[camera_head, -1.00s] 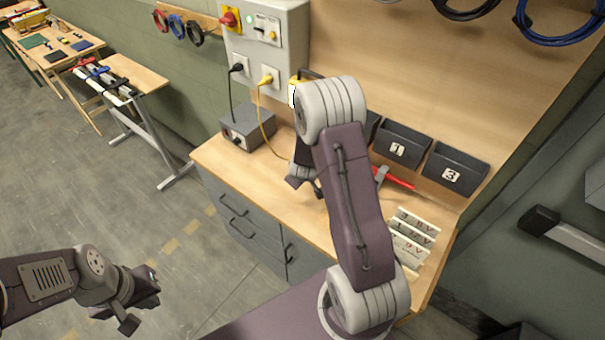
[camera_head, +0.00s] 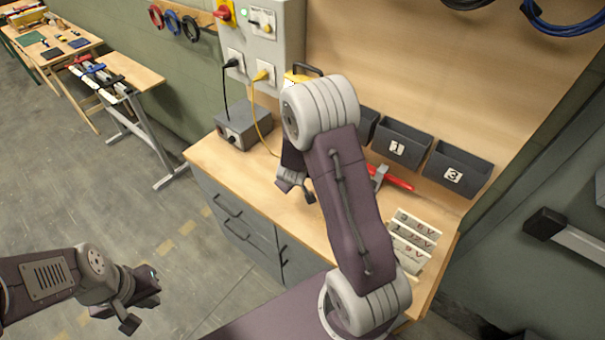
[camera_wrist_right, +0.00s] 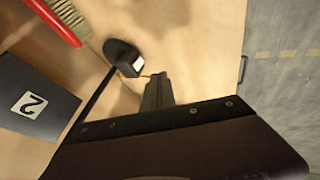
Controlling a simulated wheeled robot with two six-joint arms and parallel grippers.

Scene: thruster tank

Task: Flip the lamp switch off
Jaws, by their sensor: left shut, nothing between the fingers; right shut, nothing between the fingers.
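In the right wrist view, a dark rounded base (camera_wrist_right: 122,54) with a small pale switch (camera_wrist_right: 138,66) on its side sits on the wooden bench; it looks like the lamp's base, with a dark stem running down-left. Whether the switch is on or off is not clear. My right gripper (camera_wrist_right: 160,78) is shut and empty, its tips close beside the switch; contact cannot be told. In the head view my right gripper (camera_head: 308,192) is over the bench and my arm hides the lamp base. My left gripper (camera_head: 143,303) is shut and empty over the floor.
A red-handled brush (camera_wrist_right: 58,22) and bin 2 (camera_wrist_right: 35,104) are near the base. The bench (camera_head: 225,165) holds a grey box (camera_head: 243,125) with cables and several label plates (camera_head: 415,232). Bins (camera_head: 402,145) line its back. The bench front is clear.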

